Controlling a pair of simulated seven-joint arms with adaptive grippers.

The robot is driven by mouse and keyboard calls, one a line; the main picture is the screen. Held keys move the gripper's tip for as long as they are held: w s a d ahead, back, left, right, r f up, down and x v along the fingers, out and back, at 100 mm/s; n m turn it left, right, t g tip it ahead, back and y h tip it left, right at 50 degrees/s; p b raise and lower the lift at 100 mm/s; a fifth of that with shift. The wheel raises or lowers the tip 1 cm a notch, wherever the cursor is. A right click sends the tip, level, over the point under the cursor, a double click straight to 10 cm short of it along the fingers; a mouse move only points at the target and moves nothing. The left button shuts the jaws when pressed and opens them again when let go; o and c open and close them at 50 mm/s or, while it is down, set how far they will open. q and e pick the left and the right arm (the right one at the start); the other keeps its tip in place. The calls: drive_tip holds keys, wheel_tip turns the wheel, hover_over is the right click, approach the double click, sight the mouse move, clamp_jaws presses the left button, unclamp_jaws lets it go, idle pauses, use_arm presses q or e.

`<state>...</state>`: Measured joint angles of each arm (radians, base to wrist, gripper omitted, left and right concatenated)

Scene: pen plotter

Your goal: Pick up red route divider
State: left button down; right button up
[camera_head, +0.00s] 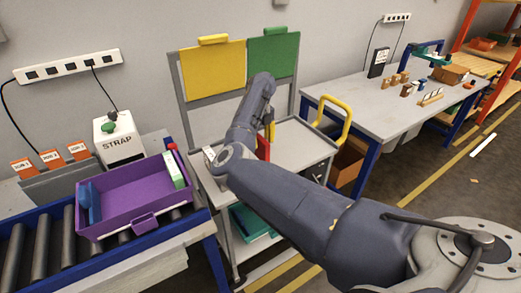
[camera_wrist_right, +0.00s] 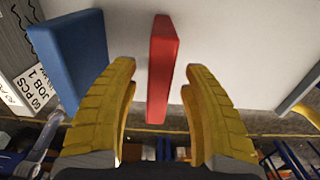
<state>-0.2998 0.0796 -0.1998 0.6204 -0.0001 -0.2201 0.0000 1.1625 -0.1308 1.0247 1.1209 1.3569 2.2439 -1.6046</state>
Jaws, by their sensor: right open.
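The red route divider (camera_wrist_right: 161,70) is a thin upright-looking slab in the right wrist view, between my right gripper's two yellow fingers (camera_wrist_right: 160,82). Gaps show on both sides of it. In the head view a part of the red divider (camera_head: 263,148) shows above the grey cart top, the rest hidden behind my right arm. My right gripper (camera_head: 269,130) is open there, mostly covered by its own arm. My left gripper is not in view.
The cart (camera_head: 302,142) carries yellow (camera_head: 213,70) and green (camera_head: 273,56) panels and a yellow handle (camera_head: 347,122). A purple tote (camera_head: 125,203) sits on rollers at left.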

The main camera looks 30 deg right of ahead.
sight(260, 150)
drive_tip(key=shift+a+f, duration=0.1)
drive_tip(key=shift+f, duration=2.35)
clamp_jaws()
